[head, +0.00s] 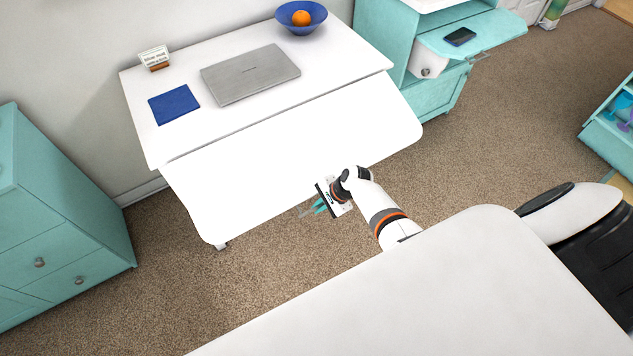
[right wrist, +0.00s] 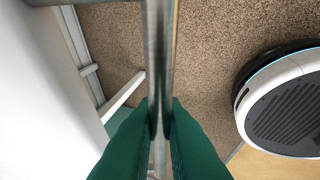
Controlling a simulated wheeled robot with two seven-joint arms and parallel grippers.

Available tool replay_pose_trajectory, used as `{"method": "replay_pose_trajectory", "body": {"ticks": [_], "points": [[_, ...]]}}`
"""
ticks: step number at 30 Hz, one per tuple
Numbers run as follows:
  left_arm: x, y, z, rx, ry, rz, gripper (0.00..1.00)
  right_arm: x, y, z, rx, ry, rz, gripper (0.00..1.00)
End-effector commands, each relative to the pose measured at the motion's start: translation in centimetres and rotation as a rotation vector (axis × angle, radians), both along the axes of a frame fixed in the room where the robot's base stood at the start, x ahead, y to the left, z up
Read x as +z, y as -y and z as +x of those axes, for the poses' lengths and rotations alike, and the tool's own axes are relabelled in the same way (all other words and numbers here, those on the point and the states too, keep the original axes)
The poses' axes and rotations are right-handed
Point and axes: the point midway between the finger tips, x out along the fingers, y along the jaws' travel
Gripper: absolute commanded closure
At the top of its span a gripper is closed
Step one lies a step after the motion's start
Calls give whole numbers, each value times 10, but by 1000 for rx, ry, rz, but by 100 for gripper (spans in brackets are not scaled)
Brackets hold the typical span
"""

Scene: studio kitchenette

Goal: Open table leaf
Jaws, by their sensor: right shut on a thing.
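The table leaf (head: 290,165) is a white panel along the near side of the white table (head: 225,115), joined at a long dark seam. It appears tilted, sloping down from the seam; the exact angle is hard to tell. My right gripper (head: 316,208) is at the leaf's near edge, around its middle. In the right wrist view, the green fingers (right wrist: 160,130) are shut on a metal bar (right wrist: 160,50), which runs beside a white panel at the left. In the head view the bar is mostly hidden by the gripper. My left gripper is not in view.
On the tabletop are a laptop (head: 250,73), a blue cloth (head: 174,104), a small sign (head: 155,58) and a blue bowl (head: 290,20) with an orange (head: 301,17). Teal cabinets stand left (head: 70,225) and back right (head: 385,35). Carpet (head: 255,280) lies clear before the leaf.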

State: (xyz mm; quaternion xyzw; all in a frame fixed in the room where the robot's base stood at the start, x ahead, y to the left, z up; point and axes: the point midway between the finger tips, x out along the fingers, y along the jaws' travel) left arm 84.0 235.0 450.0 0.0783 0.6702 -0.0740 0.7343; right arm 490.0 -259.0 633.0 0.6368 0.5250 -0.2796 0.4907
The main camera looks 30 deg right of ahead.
Motion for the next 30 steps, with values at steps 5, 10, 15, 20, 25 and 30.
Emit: {"method": "replay_pose_trajectory", "body": {"ticks": [5,10,15,20,25,30], "points": [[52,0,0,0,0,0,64,47,2,-3,-3,-90,-3,100],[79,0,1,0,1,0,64,73,1,-7,-2,-179,-7,100],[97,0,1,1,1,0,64,92,1,-9,-3,-255,-10,100],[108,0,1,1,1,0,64,105,1,-10,-3,-306,-12,100],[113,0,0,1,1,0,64,113,1,-10,-2,-337,-13,100],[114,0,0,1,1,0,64,115,2,-10,-3,-346,-13,100]]}}
